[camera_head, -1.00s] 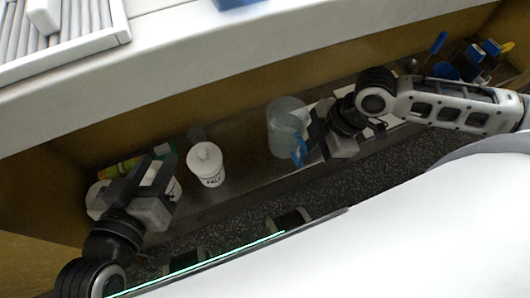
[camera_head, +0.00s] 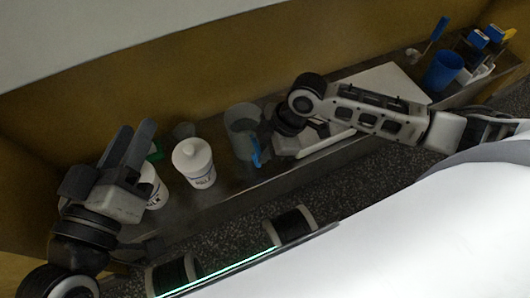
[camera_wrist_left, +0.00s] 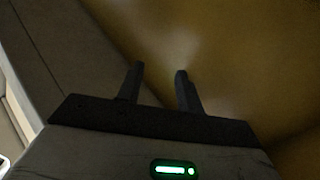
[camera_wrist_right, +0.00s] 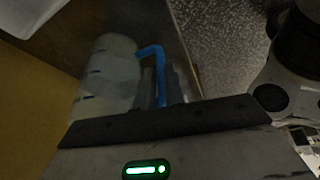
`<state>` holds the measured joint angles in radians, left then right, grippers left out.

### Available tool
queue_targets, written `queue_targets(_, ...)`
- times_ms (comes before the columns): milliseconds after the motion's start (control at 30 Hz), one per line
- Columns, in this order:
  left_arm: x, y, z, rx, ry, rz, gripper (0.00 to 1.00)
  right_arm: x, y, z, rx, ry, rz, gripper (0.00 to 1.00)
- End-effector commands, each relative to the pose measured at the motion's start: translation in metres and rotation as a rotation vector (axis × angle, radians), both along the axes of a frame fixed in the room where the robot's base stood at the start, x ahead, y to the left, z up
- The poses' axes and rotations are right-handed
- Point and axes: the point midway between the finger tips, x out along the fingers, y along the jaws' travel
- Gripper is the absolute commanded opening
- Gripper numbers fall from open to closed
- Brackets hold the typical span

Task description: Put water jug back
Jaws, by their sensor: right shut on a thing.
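The clear water jug (camera_head: 241,126) with a blue handle (camera_head: 257,153) is upright at the shelf, right of the white salt jar. I cannot tell whether its base touches the shelf. My right gripper (camera_head: 267,143) is shut on the jug's handle from the right. In the right wrist view the jug (camera_wrist_right: 106,82) is left of the fingers (camera_wrist_right: 158,90), which are around the blue handle (camera_wrist_right: 152,52). My left gripper (camera_head: 131,148) is open and empty over the shelf's left end. Its two fingers (camera_wrist_left: 160,85) show apart in the left wrist view.
The white salt jar (camera_head: 195,165) stands close left of the jug. A white jar (camera_head: 154,190) is partly behind my left gripper. A small clear vessel (camera_head: 184,131) is behind the salt jar. A white board (camera_head: 385,83) and blue cup (camera_head: 443,70) lie to the right. A wall rises behind.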

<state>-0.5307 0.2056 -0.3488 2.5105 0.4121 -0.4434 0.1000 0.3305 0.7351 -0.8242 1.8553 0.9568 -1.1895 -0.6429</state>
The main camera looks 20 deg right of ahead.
Motion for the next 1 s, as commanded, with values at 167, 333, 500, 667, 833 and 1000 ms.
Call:
queue_targets(167,0.0,0.0,0.002,-0.001,-0.001,0.0,0.36,0.002,0.0,0.002,0.002,-0.005,-0.001,0.0)
queue_targets(333,0.0,0.0,0.001,0.0,-0.002,0.0,0.36,0.0,0.0,-0.001,-0.001,0.0,-0.001,0.17)
queue_targets(500,0.0,0.0,0.001,0.001,-0.002,0.0,0.36,0.0,0.0,-0.001,-0.001,0.0,-0.001,0.33)
queue_targets(667,0.0,0.0,0.001,0.001,-0.002,0.0,0.36,0.0,0.0,-0.001,-0.001,0.0,-0.001,0.33)
queue_targets(833,0.0,0.0,0.008,0.011,0.0,0.001,0.36,0.0,-0.006,0.014,-0.003,-0.002,-0.001,0.33)
queue_targets(1000,-0.004,0.002,-0.002,0.073,0.059,0.006,0.36,-0.003,-0.019,0.048,-0.004,-0.003,-0.002,0.33)
